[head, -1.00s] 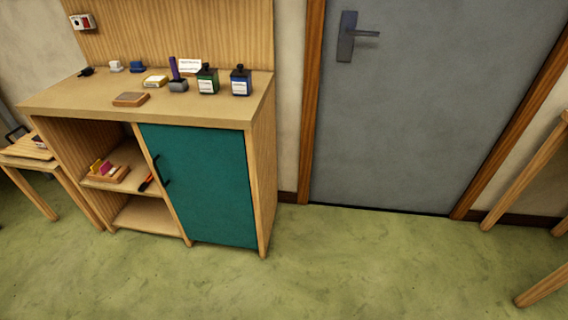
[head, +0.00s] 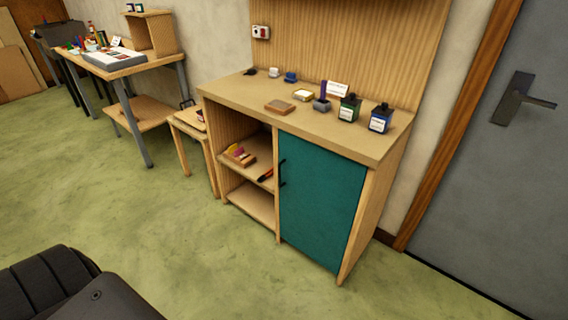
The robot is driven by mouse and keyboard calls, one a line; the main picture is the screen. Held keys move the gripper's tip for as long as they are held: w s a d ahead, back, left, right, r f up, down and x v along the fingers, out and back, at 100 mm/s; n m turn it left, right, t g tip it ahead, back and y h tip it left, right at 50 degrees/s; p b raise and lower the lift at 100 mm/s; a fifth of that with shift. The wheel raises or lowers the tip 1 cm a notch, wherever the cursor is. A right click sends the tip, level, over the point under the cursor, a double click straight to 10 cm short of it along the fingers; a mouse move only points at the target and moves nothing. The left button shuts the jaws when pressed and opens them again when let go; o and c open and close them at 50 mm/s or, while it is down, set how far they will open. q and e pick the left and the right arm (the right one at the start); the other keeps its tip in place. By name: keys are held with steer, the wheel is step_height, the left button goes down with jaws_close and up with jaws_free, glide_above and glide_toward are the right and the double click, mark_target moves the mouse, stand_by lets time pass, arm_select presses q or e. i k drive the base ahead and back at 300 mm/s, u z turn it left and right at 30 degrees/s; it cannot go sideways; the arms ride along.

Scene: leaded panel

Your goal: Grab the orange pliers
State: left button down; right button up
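A small orange-red and black tool (head: 266,175) lies on the middle shelf in the open left part of the wooden cabinet (head: 243,99), close to the teal door. It may be the orange pliers, but it is too small here to tell its shape. Neither of my grippers is in view.
The teal door (head: 318,200) is shut. A tray of coloured pieces (head: 238,155) shares the shelf. Bottles (head: 381,118) and small items stand on top. A small wooden table (head: 190,123) and a long workbench (head: 120,62) are to the left. Green floor in front is clear.

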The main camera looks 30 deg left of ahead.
mark_target(271, 172)
steer(key=u, duration=1.6)
steer(key=i, duration=1.45)
steer(key=z, duration=1.9)
